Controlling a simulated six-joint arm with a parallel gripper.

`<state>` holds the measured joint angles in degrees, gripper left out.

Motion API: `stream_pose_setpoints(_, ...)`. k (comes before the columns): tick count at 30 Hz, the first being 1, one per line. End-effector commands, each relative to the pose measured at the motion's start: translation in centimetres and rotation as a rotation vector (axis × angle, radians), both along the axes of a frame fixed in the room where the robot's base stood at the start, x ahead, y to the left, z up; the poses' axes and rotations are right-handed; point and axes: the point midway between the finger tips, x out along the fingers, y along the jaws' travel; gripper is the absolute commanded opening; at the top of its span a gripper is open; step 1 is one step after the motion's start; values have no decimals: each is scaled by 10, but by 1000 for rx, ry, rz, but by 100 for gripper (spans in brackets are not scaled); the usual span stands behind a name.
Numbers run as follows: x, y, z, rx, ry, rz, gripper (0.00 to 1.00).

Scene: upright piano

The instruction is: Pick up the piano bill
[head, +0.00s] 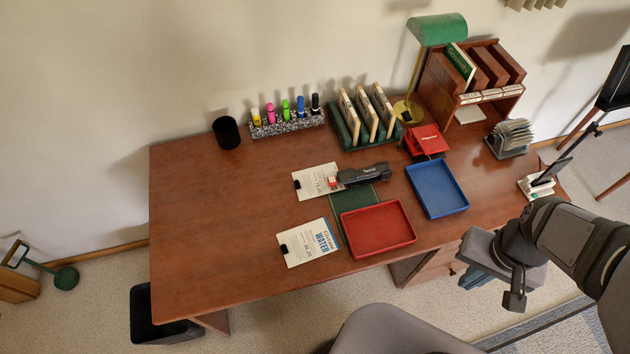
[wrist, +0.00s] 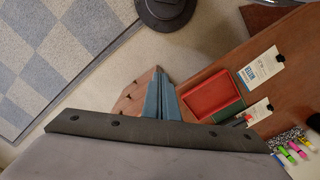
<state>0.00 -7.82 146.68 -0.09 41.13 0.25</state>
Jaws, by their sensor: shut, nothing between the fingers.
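Two white bills with black clips lie on the brown desk. The front bill (head: 308,243) reads WATER in blue and also shows in the wrist view (wrist: 262,68). The other bill (head: 313,182) lies behind it; a black stapler-like object (head: 362,174) overlaps its right end. Its heading is not readable, so I cannot confirm it is the piano bill. It also shows in the wrist view (wrist: 254,113). My gripper (head: 472,281) is beyond the desk's front edge, right of both bills and well apart. Its blue-grey fingers (wrist: 159,74) are shut and empty.
A red tray (head: 378,229) and blue tray (head: 437,189) lie right of the bills. A marker holder (head: 288,125), file rack (head: 347,133), green lamp (head: 437,29) and wooden organizer (head: 440,80) line the back. A grey chair (head: 395,333) stands in front.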

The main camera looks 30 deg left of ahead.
Motion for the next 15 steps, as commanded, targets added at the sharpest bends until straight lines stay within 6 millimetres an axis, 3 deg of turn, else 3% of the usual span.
stream_pose_setpoints(4, 0, 0, 0, 0, 0, 0, 0)
stream_pose_setpoints(8, 0, 0, 0, 0, 0, 0, 31)
stream_pose_setpoints(15, 0, 0, 0, 0, 0, 0, 33)
